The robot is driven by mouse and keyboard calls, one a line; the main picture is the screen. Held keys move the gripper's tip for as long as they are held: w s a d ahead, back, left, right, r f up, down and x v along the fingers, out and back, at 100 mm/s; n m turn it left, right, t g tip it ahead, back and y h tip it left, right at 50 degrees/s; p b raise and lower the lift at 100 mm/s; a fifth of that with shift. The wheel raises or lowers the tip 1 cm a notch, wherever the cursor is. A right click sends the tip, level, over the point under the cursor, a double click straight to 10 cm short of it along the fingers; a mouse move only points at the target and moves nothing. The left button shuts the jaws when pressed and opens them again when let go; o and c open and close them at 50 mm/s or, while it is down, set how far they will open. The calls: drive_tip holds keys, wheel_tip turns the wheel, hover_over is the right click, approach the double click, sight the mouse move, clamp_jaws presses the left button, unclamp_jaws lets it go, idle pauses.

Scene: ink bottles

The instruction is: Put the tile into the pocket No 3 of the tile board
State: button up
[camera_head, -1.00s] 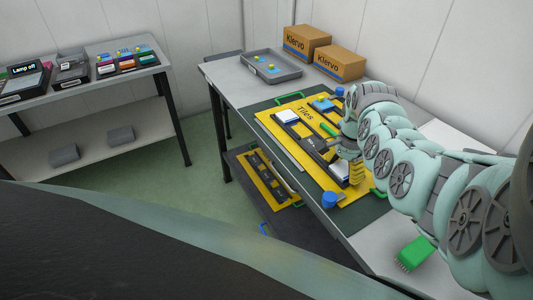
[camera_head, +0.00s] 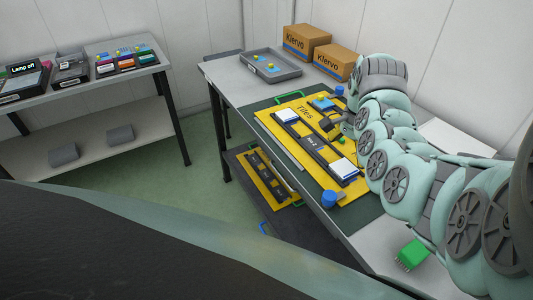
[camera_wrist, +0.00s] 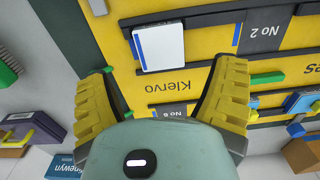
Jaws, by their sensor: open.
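A white tile with a blue edge (camera_head: 344,168) sits at the near end of the yellow tile board (camera_head: 330,192); the same tile shows in the wrist view (camera_wrist: 160,47). It is in the row of the No 2 pocket (camera_wrist: 263,32), beside that pocket. Its pocket label is covered, and I cannot tell whether it is fully seated. Another white tile (camera_head: 286,117) is at the far end of that row. My gripper (camera_wrist: 166,78) is open and empty, its yellow fingers apart from the tile. In the head view my arm hides most of it.
A grey tray (camera_head: 270,66) and two Klervo cartons (camera_head: 307,42) stand at the back of the table. A side table (camera_head: 95,85) holds several devices.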

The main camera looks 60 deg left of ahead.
sight(343, 168)
wheel_tip(343, 168, up, 6)
drive_tip(key=p, duration=0.2)
drive_tip(key=shift+r+p, duration=0.15)
drive_tip(key=shift+p, duration=0.2)
